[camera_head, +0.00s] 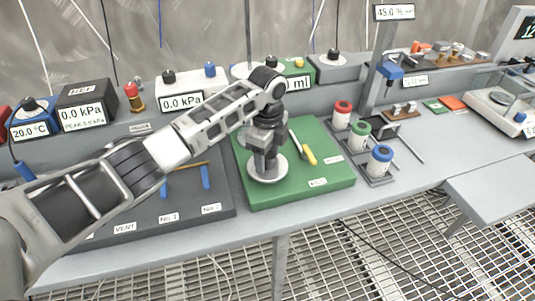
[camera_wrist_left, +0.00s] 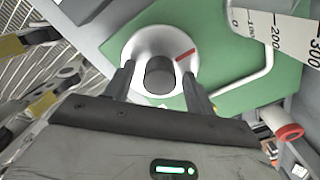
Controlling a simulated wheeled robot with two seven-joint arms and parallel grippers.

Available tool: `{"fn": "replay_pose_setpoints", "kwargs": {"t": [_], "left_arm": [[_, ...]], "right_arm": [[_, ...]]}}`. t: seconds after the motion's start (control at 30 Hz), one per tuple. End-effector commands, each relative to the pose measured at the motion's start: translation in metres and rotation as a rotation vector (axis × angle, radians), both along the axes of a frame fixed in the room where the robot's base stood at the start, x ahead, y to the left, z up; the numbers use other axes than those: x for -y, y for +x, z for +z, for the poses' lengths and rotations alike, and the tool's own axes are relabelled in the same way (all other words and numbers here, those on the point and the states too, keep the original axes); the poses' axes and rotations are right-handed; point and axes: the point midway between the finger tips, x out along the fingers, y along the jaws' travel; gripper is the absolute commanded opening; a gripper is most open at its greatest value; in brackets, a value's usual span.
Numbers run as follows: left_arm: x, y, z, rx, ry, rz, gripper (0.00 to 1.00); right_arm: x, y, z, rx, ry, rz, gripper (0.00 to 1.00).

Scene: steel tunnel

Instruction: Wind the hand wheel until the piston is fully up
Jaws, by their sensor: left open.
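A scale strip (camera_wrist_left: 285,33) with numbers shows beside the wheel. I cannot make out the piston. My right gripper is not in view.
A dark valve panel (camera_head: 190,208) with blue levers is to the left. Red, green and blue-topped canisters (camera_head: 380,162) stand to the right. Gauge boxes (camera_head: 88,103) line the back.

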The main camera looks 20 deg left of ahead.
Motion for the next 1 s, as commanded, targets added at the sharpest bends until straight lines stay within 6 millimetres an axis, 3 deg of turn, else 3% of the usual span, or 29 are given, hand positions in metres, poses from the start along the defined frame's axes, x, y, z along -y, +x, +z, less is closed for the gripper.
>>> {"fn": "replay_pose_setpoints", "kwargs": {"t": [0.13, 0.27, 0.7, 0.8, 1.0], "left_arm": [[0.000, 0.001, 0.010, 0.002, -0.001, 0.000, 0.55], [0.000, 0.001, 0.034, 0.005, 0.000, -0.001, 0.55], [0.000, 0.000, 0.136, 0.004, 0.001, -0.001, 0.55], [-0.001, 0.000, 0.150, 0.004, 0.002, 0.000, 0.55], [-0.001, 0.000, 0.160, 0.001, 0.001, 0.000, 0.55]], "right_arm": [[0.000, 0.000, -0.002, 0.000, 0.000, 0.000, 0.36], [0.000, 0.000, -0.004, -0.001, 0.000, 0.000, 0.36], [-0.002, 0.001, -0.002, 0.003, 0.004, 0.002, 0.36], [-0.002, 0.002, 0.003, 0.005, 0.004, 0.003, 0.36], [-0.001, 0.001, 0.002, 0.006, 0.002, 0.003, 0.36]]}}
